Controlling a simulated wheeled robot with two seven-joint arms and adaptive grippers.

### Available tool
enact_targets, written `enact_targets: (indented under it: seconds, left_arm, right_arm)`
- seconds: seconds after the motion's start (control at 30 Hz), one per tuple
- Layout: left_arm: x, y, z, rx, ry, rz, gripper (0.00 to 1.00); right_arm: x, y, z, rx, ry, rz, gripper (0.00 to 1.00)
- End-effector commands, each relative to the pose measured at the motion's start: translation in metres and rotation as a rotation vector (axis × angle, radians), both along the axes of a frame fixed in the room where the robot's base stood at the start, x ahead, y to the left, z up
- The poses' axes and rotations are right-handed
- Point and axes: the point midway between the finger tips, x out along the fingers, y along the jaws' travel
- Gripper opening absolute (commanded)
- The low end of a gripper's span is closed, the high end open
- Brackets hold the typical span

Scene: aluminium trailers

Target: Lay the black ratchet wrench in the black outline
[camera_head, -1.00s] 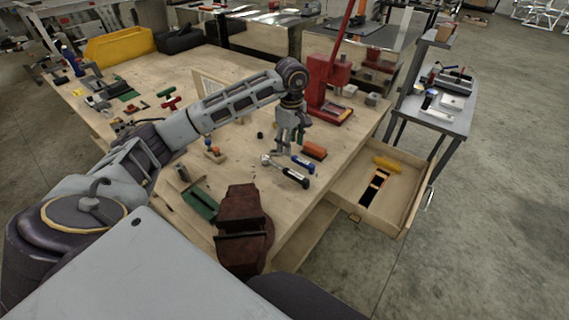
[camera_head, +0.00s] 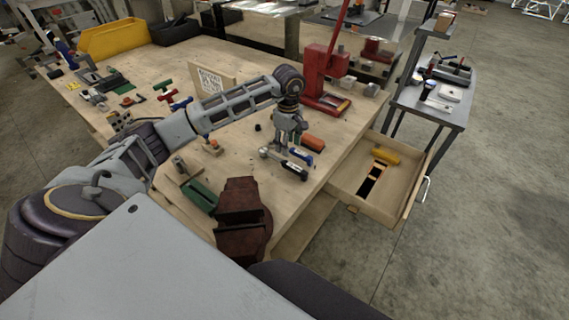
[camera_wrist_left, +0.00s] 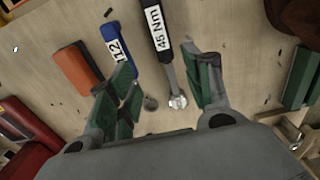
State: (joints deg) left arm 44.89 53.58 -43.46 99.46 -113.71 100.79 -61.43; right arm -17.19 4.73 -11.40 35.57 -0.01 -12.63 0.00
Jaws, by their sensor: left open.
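The black ratchet wrench (camera_head: 294,171) lies on the wooden bench near its right edge, its silver head to the left. In the left wrist view its black handle (camera_wrist_left: 157,35) carries a white "45 Nm" label. My left gripper (camera_head: 284,148) is open just above the wrench. In the left wrist view the wrench's shaft and head lie between the spread green-padded fingers (camera_wrist_left: 163,78); I see no grip on it. A dark cutout (camera_head: 370,182), seemingly the black outline, shows in the open drawer (camera_head: 347,191). My right gripper is not in view.
A blue-handled tool (camera_wrist_left: 113,42) lies close beside the wrench, with an orange-topped block (camera_wrist_left: 76,68) beyond it. A yellow object (camera_head: 386,156) lies in the drawer. A red press (camera_head: 323,75) stands behind, and a dark red vise (camera_head: 241,215) sits at the front edge.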

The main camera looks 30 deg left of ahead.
Motion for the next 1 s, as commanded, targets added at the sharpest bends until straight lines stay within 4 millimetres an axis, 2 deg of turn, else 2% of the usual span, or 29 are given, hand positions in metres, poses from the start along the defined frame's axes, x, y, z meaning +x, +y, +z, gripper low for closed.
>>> enact_targets:
  seconds: [0.2, 0.33, 1.0]
  left_arm:
    - [-0.001, 0.000, -0.028, -0.001, 0.003, 0.000, 0.50]
    - [-0.001, 0.001, -0.039, 0.000, 0.002, 0.001, 0.50]
    - [-0.003, 0.002, -0.050, -0.001, 0.002, 0.000, 0.50]
  right_arm:
    - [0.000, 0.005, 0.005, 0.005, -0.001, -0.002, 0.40]
    - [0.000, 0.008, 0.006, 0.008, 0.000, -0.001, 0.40]
    - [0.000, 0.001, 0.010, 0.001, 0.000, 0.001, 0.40]
